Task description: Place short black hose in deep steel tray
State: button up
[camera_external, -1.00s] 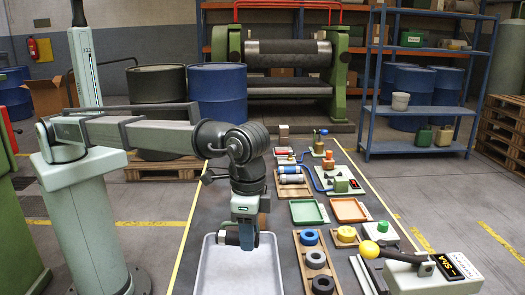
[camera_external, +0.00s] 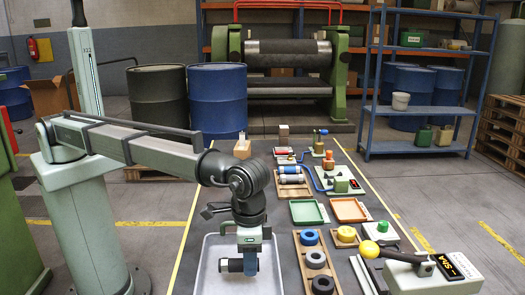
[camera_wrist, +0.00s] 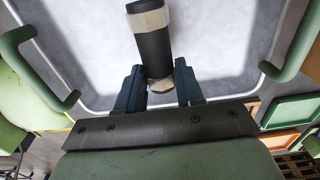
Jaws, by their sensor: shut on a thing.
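My gripper (camera_external: 249,268) points down over the deep steel tray (camera_external: 270,283) at the front of the table. It is shut on the short black hose (camera_external: 233,266), a dark cylinder lying sideways with pale bands at its ends. In the wrist view, the black hose (camera_wrist: 153,48) sticks out from between the fingers (camera_wrist: 158,84), with the grey tray floor (camera_wrist: 215,40) behind it. The hose is within the tray's outline in both views. I cannot tell whether it touches the tray floor. The fingers hide part of the hose.
A wooden holder with blue and black rings (camera_external: 315,258) stands just right of the tray. Green (camera_external: 307,212) and orange (camera_external: 348,209) shallow trays lie behind it.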

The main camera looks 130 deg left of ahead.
jog(key=shift+f, duration=1.4)
jog(key=shift+f, duration=0.1)
jog(key=o, duration=1.1)
jog(key=shift+c, duration=0.2)
notch_tip(320, 180, up, 12)
jog(key=shift+r, duration=0.15)
